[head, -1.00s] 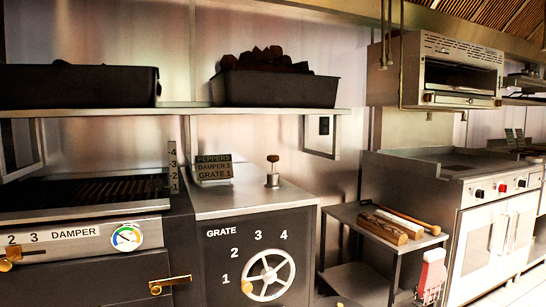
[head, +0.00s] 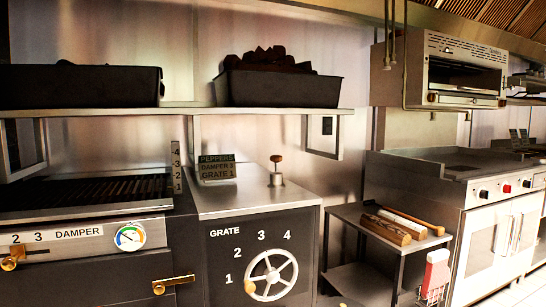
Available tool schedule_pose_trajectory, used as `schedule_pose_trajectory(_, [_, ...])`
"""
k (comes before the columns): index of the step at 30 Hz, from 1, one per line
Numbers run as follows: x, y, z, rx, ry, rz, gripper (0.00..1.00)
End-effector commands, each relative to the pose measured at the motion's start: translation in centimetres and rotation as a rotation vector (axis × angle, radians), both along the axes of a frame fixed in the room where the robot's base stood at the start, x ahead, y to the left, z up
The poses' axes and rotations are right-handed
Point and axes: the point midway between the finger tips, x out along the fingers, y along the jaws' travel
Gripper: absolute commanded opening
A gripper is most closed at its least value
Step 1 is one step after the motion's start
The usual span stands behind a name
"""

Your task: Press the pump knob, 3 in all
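The pump knob (head: 276,159) is a small brown wooden knob on a thin stem above a short metal cylinder (head: 277,180). It stands upright on the steel counter top (head: 245,198), right of the small sign (head: 217,170) reading "PEPPERS, DAMPER 3, GRATE 1". The knob is raised, with a bit of stem showing under it. My gripper is not in the head view, and nothing touches the knob.
Below the counter is a grate wheel (head: 271,275) with numbers 1 to 4. A grill (head: 85,192) with a damper gauge (head: 130,237) is at left. A shelf (head: 180,112) with black bins hangs above. A side table (head: 345,216) holds wood pieces.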

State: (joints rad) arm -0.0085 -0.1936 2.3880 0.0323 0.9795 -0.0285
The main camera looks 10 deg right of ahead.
Motion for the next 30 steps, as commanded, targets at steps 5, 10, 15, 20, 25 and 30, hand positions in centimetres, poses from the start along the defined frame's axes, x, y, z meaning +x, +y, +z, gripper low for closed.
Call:
schedule_pose_trajectory(5, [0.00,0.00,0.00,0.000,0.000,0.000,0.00])
schedule_pose_trajectory(10, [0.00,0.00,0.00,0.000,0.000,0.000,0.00])
schedule_pose_trajectory(15, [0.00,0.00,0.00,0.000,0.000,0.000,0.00])
schedule_pose_trajectory(20, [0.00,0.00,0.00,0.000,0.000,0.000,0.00])
schedule_pose_trajectory(25, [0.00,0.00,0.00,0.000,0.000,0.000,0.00])
schedule_pose_trajectory(30, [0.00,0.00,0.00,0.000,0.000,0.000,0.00])
